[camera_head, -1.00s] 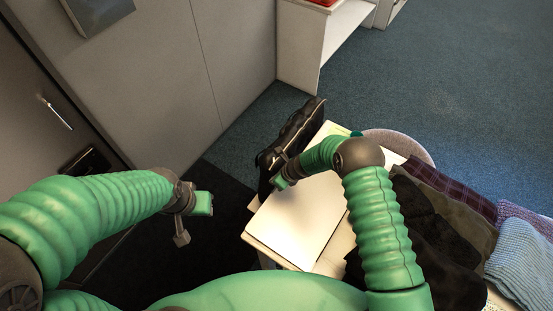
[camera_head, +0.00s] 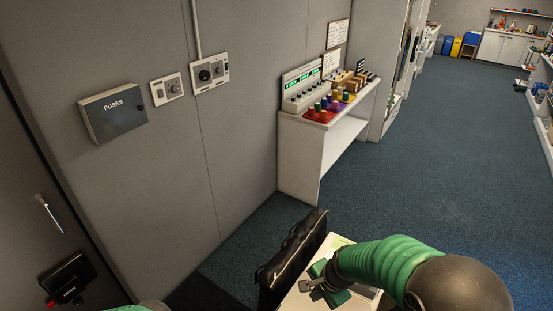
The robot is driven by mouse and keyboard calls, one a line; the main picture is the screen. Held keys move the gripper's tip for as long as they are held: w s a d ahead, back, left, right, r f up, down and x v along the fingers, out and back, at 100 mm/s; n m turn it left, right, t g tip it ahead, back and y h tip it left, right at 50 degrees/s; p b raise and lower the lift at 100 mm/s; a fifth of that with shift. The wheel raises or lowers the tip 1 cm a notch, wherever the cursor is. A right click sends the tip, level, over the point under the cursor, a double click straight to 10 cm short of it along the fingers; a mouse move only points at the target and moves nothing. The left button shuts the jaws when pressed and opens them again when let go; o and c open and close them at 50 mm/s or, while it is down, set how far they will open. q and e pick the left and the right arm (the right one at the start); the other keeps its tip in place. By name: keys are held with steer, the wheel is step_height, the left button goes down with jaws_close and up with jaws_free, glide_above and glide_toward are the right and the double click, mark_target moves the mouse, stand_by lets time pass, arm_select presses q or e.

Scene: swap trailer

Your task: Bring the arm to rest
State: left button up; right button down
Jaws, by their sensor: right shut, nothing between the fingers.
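My right arm (camera_head: 390,262), with green ribbed sleeves and dark joints, comes in at the lower right. Its gripper (camera_head: 306,286) is shut and empty, over the pale table top (camera_head: 338,243) and close to the black case-like thing (camera_head: 293,255) at the table's left edge. I cannot tell whether the gripper touches anything. Of my left arm, only a small green and grey piece shows at the bottom edge. My left gripper is out of view.
A grey wall with a fuse box (camera_head: 112,112) and switch panels (camera_head: 209,73) stands on the left, beside a dark door (camera_head: 38,215). A white shelf unit (camera_head: 327,130) holds coloured items. Open blue carpet (camera_head: 440,165) stretches to the right and back.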

steer(key=s+d+r+n+h, duration=0.1)
steer(key=s+d+n, duration=0.3)
steer(key=s, duration=0.3)
steer(key=s+d+r+n+h+b, duration=0.1)
steer(key=s+d+n, duration=0.4)
steer(key=s+n, duration=0.2)
steer(key=shift+s+b, duration=0.3)
steer(key=shift+s, duration=0.3)
steer(key=shift+s+d, duration=0.1)
steer(key=shift+s, duration=0.1)
steer(key=shift+w, duration=0.1)
